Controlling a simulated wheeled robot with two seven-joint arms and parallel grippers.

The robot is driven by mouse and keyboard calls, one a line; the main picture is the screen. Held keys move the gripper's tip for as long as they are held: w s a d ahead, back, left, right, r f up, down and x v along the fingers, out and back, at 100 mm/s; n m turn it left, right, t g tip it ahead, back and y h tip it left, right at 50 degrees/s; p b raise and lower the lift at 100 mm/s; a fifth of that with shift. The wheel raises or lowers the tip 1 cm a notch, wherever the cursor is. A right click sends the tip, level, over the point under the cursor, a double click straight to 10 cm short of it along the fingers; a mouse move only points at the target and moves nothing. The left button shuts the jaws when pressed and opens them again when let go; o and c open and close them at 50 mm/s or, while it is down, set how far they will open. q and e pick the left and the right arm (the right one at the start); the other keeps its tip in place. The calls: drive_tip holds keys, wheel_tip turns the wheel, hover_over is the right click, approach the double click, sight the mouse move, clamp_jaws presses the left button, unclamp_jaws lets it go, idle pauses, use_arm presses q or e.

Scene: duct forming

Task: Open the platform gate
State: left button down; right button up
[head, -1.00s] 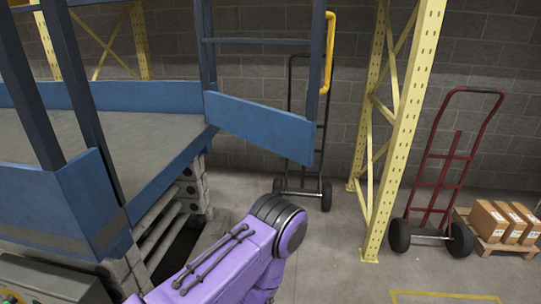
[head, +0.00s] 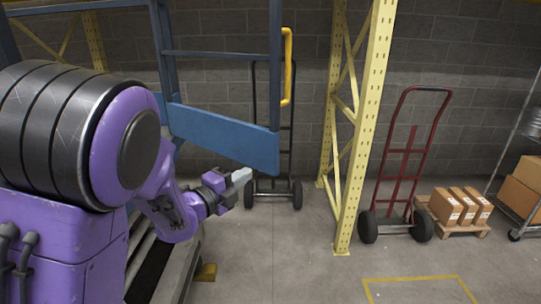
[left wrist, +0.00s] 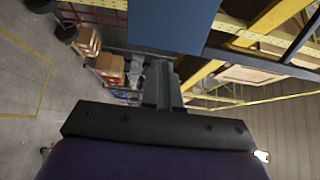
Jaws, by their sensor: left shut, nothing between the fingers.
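The platform gate (head: 222,135) is a blue frame with a solid lower panel and a yellow handle (head: 288,68) on its far upright. In the head view it stands swung out from the blue platform, over open floor. My left gripper (head: 243,176) is shut and empty, just below the gate panel's lower edge and apart from the handle. In the left wrist view the shut fingers (left wrist: 163,85) point away, and a blue panel (left wrist: 172,22) fills the top middle. My left arm hides most of the platform. My right gripper is not in view.
A black hand truck (head: 272,190) stands behind the gate by the wall. A yellow rack upright (head: 362,130) is right of it. A red hand truck (head: 405,160) and a pallet of boxes (head: 462,206) stand farther right. The floor in front is clear.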

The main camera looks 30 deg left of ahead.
sight(271, 159)
use_arm(q)
drive_tip(key=w+p, duration=0.1)
drive_tip(key=w, duration=0.1)
drive_tip(key=w+p, duration=0.1)
drive_tip(key=w, duration=0.2)
drive_tip(key=w+d+p, duration=0.1)
drive_tip(key=w, duration=0.2)
drive_tip(key=shift+w+a, duration=0.1)
drive_tip(key=shift+w, duration=0.35)
